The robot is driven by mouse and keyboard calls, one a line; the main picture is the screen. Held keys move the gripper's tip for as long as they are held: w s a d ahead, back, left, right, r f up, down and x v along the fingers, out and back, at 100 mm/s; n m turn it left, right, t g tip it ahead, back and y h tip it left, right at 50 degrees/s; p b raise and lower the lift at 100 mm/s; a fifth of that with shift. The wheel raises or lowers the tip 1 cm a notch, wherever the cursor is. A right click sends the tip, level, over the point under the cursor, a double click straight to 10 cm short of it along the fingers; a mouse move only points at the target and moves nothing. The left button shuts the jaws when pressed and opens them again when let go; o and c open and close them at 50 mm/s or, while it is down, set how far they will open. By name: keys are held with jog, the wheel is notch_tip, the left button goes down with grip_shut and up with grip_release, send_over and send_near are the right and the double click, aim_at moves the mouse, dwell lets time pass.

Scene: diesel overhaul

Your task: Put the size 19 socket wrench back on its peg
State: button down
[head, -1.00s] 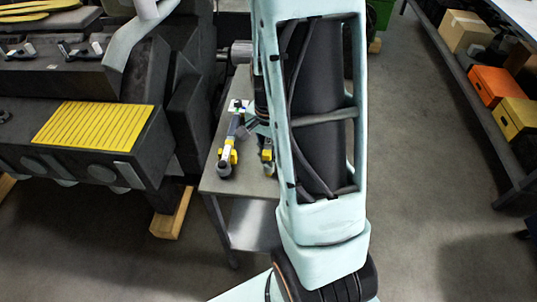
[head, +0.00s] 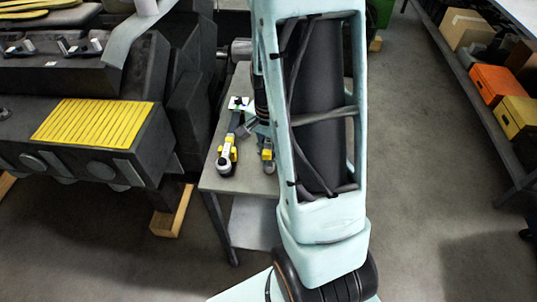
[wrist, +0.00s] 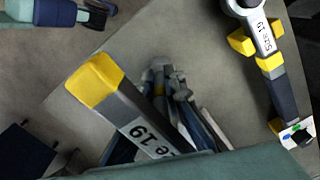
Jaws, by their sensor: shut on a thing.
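A yellow-tipped grey piece (wrist: 106,95) with a partly hidden label ending in "19" is left of centre in the wrist view. I cannot tell which part is the peg.
The grey table (head: 245,184) has bare room at its front. The dark engine (head: 85,135) is close on the left. A shelf (head: 470,90) with boxes is on the right, across clear floor.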

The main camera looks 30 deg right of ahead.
jog(key=shift+f+b, duration=0.5)
jog(key=shift+f, duration=0.25)
jog(key=c, duration=1.4)
grip_release()
jog(key=shift+r, duration=0.1)
notch_tip(320, 180, up, 9)
jog(key=p, duration=0.7)
